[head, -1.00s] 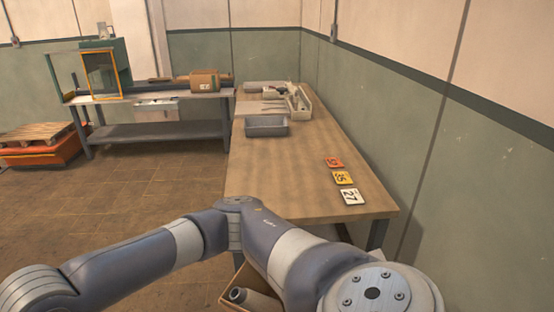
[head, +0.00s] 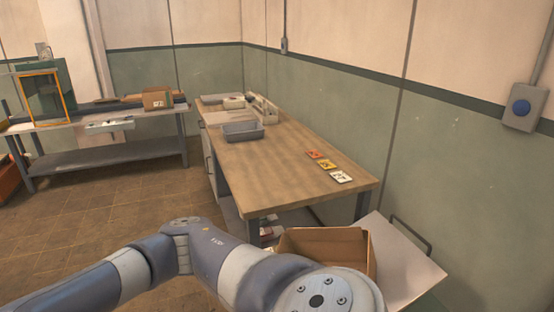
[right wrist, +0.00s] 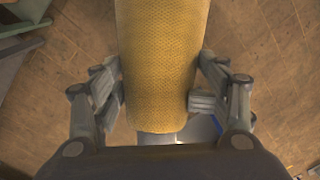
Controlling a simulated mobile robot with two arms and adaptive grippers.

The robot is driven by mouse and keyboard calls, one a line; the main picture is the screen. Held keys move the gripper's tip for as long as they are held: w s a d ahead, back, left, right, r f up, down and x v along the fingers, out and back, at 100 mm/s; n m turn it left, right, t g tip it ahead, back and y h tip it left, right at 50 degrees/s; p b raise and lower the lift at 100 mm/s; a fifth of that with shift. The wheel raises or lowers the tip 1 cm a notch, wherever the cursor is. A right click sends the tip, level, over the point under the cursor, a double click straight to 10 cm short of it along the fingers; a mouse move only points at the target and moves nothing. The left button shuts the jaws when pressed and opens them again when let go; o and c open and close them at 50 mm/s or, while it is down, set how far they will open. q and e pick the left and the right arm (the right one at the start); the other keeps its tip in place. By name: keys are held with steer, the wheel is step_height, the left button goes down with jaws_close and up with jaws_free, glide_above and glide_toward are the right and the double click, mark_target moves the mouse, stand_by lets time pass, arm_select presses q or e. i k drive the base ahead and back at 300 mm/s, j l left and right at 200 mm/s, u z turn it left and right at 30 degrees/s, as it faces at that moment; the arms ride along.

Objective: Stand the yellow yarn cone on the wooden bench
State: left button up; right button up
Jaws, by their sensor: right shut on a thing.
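The yellow yarn cone (right wrist: 160,60) fills the middle of the right wrist view; its textured yellow side shows and its upper part runs out of the frame. My right gripper (right wrist: 158,98) is shut on the cone, with a finger on each side of it. The wooden bench (head: 275,158) stands in the middle of the head view, its near half mostly bare. Neither gripper shows in the head view, so the cone's position relative to the bench cannot be told.
Number cards (head: 327,165) lie along the bench's right edge, and a grey bin (head: 242,131) stands farther back. An open cardboard box (head: 325,245) sits on a handled cart (head: 405,275) at the near right. A metal workbench (head: 100,122) stands at the far left. The floor between is clear.

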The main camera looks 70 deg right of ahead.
mark_target(275, 182)
steer(key=i+z, duration=0.45)
steer(key=i+j+z, duration=0.1)
steer(key=i+z, duration=0.3)
steer(key=i+j+z, duration=0.25)
steer(key=i+z, duration=0.9)
steer(key=i, duration=0.2)
steer(key=i+j+z, duration=0.2)
steer(key=i+z, duration=0.2)
steer(key=i+l+z, duration=0.2)
steer(key=z, duration=0.2)
steer(key=i+z, duration=0.75)
